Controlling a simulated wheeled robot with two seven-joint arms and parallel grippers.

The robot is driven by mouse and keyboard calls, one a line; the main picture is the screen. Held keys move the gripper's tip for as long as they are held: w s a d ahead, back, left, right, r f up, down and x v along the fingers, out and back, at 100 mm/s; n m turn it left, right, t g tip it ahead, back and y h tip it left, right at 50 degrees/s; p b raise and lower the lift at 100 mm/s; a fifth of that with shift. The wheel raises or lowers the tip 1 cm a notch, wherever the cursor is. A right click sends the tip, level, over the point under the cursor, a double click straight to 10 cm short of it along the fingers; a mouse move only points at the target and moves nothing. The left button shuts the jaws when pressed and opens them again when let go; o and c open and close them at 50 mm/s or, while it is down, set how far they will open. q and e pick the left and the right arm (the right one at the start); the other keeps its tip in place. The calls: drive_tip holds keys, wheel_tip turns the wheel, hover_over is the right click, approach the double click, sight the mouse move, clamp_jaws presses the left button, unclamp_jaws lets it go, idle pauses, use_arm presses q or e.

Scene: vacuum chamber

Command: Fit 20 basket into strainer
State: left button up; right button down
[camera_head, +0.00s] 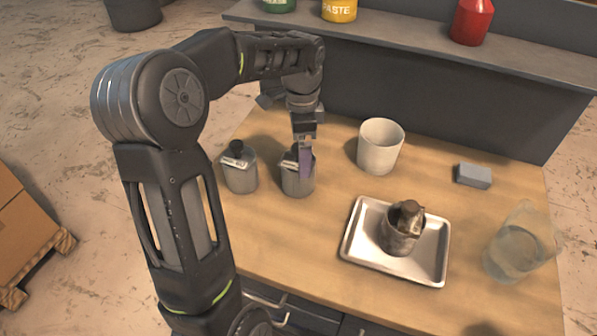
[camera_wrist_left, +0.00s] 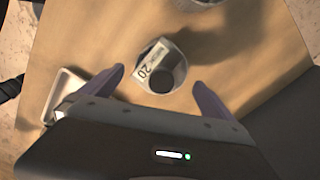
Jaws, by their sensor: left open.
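The 20 basket (camera_wrist_left: 172,80) is a small grey cup with a white label reading 20 and a dark round knob inside its outline in the left wrist view. In the head view, the grey labelled cup under my gripper (camera_head: 297,186) stands upright on the table. My left gripper (camera_head: 305,163) is open above it, pointing down. In the wrist view its two fingers (camera_wrist_left: 158,78) are apart, with the basket between and beyond them; I see no grip. A dark metal pot (camera_head: 398,242), possibly the strainer, sits on a metal tray (camera_head: 358,250). My right gripper is not in view.
A similar labelled grey cup with a black knob (camera_head: 241,177) stands close to the left. A white cup (camera_head: 380,148), a grey block (camera_head: 473,176) and a clear beaker (camera_head: 515,254) stand to the right. A shelf (camera_head: 400,35) with cans runs along the back.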

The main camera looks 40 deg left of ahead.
use_arm(q)
drive_tip(key=shift+f, duration=0.1)
wheel_tip(320, 180, down, 5)
drive_tip(key=shift+s+a+f+p, duration=0.1)
drive_tip(key=shift+s+a+p, duration=0.05)
drive_tip(key=shift+p, duration=0.65)
drive_tip(key=shift+c, duration=0.3)
drive_tip(key=c, duration=1.7)
wheel_tip(320, 180, up, 10)
drive_tip(key=shift+r+b, duration=0.15)
drive_tip(key=shift+b, duration=0.6)
